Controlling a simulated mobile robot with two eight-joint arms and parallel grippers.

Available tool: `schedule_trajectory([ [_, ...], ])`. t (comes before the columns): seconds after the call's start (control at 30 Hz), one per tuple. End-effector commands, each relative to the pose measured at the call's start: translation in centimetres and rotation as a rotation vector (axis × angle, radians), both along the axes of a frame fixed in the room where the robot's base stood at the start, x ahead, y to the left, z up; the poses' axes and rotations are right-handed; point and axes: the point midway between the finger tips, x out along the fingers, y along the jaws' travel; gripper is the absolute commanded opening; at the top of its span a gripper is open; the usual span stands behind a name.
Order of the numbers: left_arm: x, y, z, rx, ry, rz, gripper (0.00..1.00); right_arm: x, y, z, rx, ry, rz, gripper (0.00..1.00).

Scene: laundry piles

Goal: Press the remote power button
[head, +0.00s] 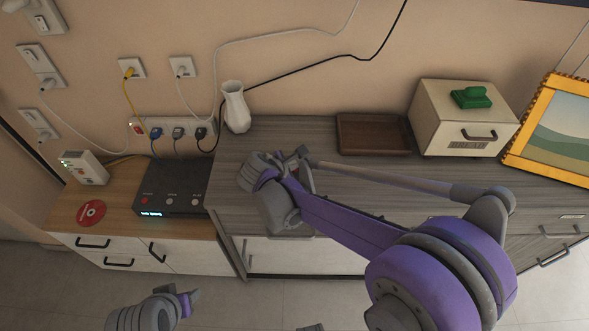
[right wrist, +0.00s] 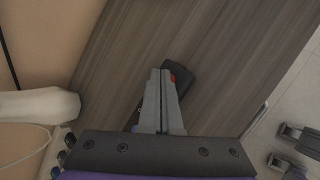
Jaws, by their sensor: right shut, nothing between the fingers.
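The remote (right wrist: 181,78) is a dark slab with a red button on the grey wood cabinet top in the right wrist view. My right gripper (right wrist: 161,72) is shut and empty; its fingertips overlap the remote beside the red button. The fingers cover part of the remote, and I cannot tell whether they touch it. In the head view my right gripper (head: 304,160) is over the cabinet top, right of the vase, and I cannot make out the remote there. My left gripper (head: 193,297) is low in the head view, away from the cabinets; its jaws are too small to judge.
A white vase (head: 236,108) stands close behind my right gripper. A black device (head: 170,200) with a red button sits on the lower wooden cabinet (head: 120,215).

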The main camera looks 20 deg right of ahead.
Motion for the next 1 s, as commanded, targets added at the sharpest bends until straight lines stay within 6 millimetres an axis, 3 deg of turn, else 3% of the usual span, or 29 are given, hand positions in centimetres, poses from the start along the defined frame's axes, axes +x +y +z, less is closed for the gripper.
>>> schedule_trajectory([
  [0.67, -0.03, 0.00, -0.36, 0.000, 0.001, 0.000, 0.50, 0.00, 0.00, -0.46, 0.000, 0.000, 0.000, 0.00],
  [1.0, 0.04, 0.00, 0.32, 0.000, -0.001, 0.000, 0.50, 0.02, 0.01, 0.44, 0.000, -0.001, 0.001, 0.00],
])
